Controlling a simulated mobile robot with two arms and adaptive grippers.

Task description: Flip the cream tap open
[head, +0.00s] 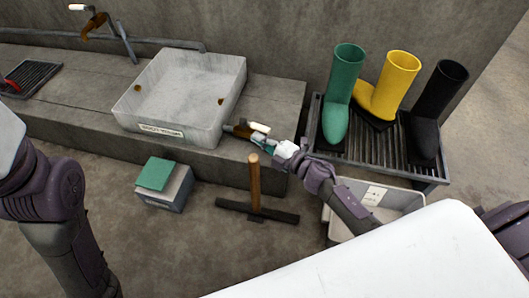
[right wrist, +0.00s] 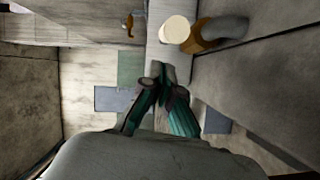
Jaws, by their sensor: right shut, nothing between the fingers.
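The cream tap has a cream handle (head: 260,128) on a brownish body and sits at the right side of the grey basin (head: 228,103). In the right wrist view its round cream end (right wrist: 174,29) and brass body (right wrist: 204,38) show at the top. My right gripper (head: 262,142) is shut and empty, just in front of the handle. In the right wrist view its closed fingertips (right wrist: 165,80) lie below the cream end; contact cannot be told. My left arm is at the left, with its gripper out of view.
A second tap (head: 90,20) is at the upper left. Green, yellow and black boots (head: 398,75) stand on a rack (head: 428,172) at the right. A hammer-like tool (head: 255,190), a box with a green top (head: 165,190) and a pale crate (head: 405,198) are on the floor.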

